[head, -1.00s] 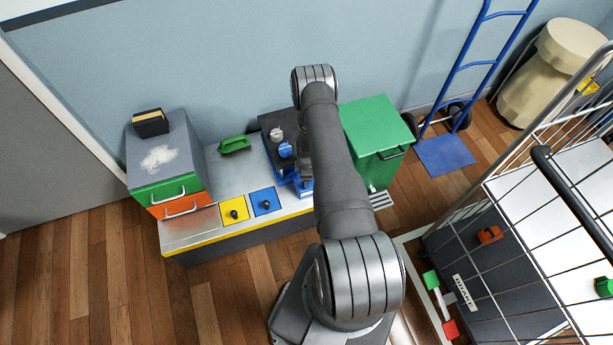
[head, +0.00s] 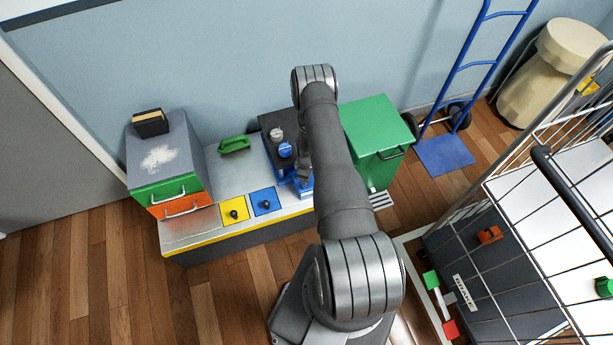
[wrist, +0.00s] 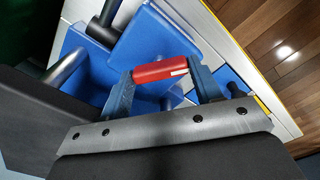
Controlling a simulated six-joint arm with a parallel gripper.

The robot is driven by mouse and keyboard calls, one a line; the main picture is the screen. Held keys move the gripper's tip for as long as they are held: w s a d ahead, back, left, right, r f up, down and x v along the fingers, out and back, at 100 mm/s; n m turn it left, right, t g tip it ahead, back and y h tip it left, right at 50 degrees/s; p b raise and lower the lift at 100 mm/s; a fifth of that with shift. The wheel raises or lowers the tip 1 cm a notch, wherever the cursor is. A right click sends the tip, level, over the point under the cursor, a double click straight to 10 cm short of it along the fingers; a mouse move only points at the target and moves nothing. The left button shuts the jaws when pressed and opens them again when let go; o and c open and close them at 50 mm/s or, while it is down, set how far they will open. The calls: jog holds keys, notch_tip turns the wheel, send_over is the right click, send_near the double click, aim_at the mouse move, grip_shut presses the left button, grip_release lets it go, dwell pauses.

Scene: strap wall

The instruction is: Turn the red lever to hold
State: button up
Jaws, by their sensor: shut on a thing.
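The red lever (wrist: 160,71) shows in the wrist view as a short red bar with a pale mark near its right end. It lies across blue parts (wrist: 157,38) of the fixture. My gripper (wrist: 163,88) is shut on the red lever, with a blue-grey finger at each end of the bar. In the head view my gripper (head: 304,174) is at the blue fixture (head: 305,189) on the bench, mostly behind my arm. The red lever is hidden there. I cannot read any hold mark.
On the bench are a black panel with knobs (head: 284,150), yellow (head: 234,211) and blue (head: 264,201) plates and a green handle (head: 234,145). A drawer box (head: 166,160) stands left. A green bin (head: 376,135) stands close right. A wire cart (head: 530,215) is further right.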

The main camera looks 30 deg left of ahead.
jog(key=o, duration=0.7)
notch_tip(320, 180, up, 18)
jog(key=shift+f, duration=0.25)
jog(key=shift+f, duration=0.1)
dwell(0.5)
notch_tip(320, 180, down, 17)
jog(key=shift+f, duration=0.1)
dwell(0.8)
